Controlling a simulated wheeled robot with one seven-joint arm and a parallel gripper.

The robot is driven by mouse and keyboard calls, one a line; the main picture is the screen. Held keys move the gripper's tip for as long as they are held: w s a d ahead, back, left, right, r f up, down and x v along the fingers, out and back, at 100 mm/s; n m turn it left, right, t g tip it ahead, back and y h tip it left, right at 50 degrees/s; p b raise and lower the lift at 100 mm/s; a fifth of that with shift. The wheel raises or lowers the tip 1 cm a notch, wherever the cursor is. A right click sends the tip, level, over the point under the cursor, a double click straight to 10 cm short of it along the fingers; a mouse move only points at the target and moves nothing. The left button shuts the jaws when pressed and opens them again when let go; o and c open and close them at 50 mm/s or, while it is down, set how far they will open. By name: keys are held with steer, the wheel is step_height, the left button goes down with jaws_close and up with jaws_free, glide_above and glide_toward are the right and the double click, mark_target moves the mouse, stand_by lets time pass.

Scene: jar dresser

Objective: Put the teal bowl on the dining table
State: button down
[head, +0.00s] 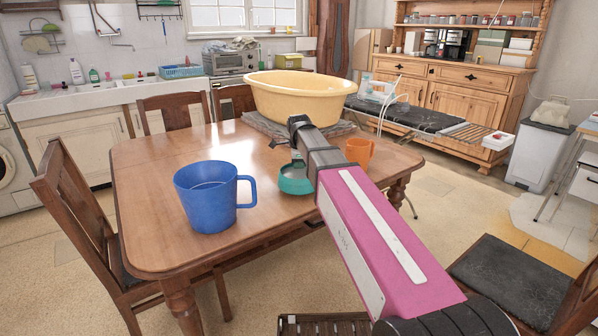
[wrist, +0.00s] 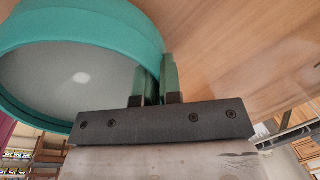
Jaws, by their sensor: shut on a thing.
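The teal bowl (head: 294,183) is at the right part of the wooden dining table (head: 145,165), partly hidden behind my arm. In the wrist view, the bowl (wrist: 150,30) fills the upper left, with its pale inside showing. My gripper (wrist: 156,75) is shut on the bowl's rim, one finger on each side of the wall. The wooden tabletop (wrist: 235,50) shows behind the bowl. I cannot tell whether the bowl's base touches the table or is slightly above it.
A large blue mug (head: 205,195) stands left of the bowl. An orange mug (head: 359,152) is close to its right. A yellow basin (head: 300,98) sits on a grey cloth (head: 262,124) at the back. Chairs surround the table; its left half is mostly clear.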

steer(key=shift+f, duration=1)
steer(key=shift+f, duration=0.1)
steer(key=c, duration=1.3)
jaws_free()
step_height(320, 180, up, 12)
steer(key=s, duration=0.2)
